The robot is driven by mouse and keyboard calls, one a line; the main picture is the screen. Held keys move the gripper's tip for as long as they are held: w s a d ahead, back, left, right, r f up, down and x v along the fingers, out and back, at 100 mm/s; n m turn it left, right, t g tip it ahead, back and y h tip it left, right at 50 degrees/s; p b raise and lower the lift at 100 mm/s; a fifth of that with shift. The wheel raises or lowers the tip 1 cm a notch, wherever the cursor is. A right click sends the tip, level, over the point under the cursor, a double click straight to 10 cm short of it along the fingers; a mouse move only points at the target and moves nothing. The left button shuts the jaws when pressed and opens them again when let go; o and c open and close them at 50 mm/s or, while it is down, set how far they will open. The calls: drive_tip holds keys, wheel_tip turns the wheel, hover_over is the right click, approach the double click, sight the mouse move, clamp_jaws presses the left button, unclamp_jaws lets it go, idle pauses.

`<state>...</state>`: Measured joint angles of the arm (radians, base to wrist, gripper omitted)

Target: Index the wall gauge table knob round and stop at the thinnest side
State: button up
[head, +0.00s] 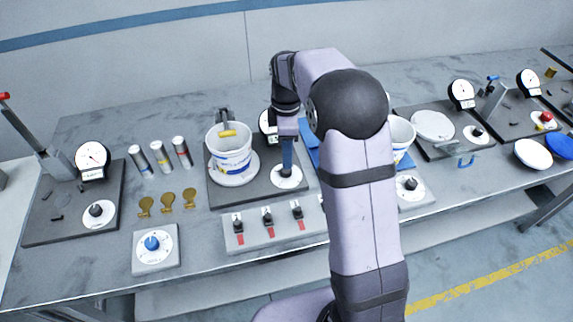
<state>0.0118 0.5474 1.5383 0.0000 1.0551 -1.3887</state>
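A white tub (229,151) with a blue and yellow label stands upright on a round white turntable (236,178) on a dark base plate (258,190). A dial gauge (266,122) is behind it, partly hidden by my arm, so its needle cannot be read. A white knob dial (287,181) is at the plate's right front. My gripper (287,171) points straight down over the middle of this dial. The gripper hides the knob there, and I cannot tell whether its fingers are closed on it.
Similar gauge stations stand at the left (75,205) and right (433,125). A switch panel (270,227) with several levers and a blue-knob box (155,247) are in front. My arm covers the bench right of the dial.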

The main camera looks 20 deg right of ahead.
sight(286, 173)
drive_tip(key=shift+f+p, duration=1.05)
drive_tip(key=shift+f, duration=2.35)
drive_tip(key=c, duration=1.1)
